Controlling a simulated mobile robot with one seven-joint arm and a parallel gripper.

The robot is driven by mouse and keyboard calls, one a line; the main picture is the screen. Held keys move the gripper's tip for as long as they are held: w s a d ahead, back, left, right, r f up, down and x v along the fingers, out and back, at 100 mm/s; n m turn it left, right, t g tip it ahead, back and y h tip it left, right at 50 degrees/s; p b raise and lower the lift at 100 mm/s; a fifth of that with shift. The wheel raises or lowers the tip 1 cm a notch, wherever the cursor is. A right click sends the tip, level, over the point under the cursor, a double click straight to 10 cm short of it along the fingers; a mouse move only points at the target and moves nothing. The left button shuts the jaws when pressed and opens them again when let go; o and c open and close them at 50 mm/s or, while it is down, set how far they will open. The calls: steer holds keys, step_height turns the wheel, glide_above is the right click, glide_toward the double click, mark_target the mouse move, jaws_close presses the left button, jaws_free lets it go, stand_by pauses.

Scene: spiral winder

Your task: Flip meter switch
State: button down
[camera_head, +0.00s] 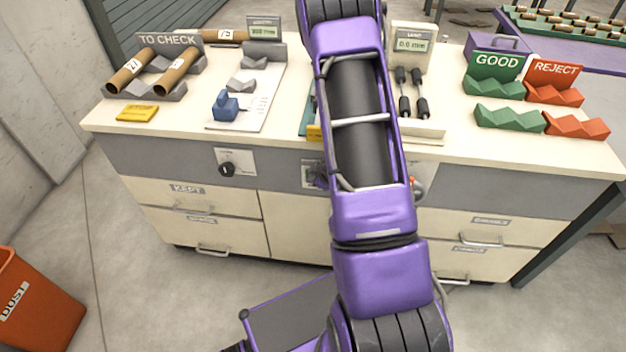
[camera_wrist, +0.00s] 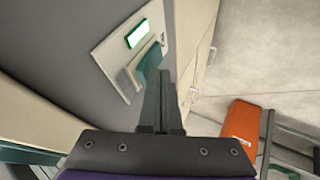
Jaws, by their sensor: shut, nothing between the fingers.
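In the wrist view, a pale plate (camera_wrist: 108,58) on the grey panel carries a lit green window (camera_wrist: 138,33) and a teal rocker-like switch (camera_wrist: 150,60). No label naming it as the meter switch is readable. My gripper (camera_wrist: 161,76) is shut and empty, with its fingertips right beside the teal part; I cannot tell whether they touch. In the head view my arm covers the middle of the bench front, hiding the switch and most of the gripper. Two meters with displays stand on the bench: one at back left (camera_head: 264,29) and one marked LENGTH or similar (camera_head: 411,45).
The bench front also has a dark knob (camera_head: 227,169) at left and several drawers below. On the bench top are tubes in a TO CHECK rack (camera_head: 168,40), a blue block (camera_head: 226,105) and GOOD (camera_head: 497,66) and REJECT (camera_head: 553,72) stands. An orange DUST bin (camera_head: 38,305) stands at lower left.

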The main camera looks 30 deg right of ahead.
steer(key=shift+w+d+r, duration=0.1)
steer(key=shift+w+d, duration=0.1)
steer(key=shift+w, duration=0.1)
steer(key=shift+r, duration=0.2)
steer(key=shift+r+p, duration=0.5)
steer(key=shift+r, duration=0.1)
steer(key=shift+a, duration=0.1)
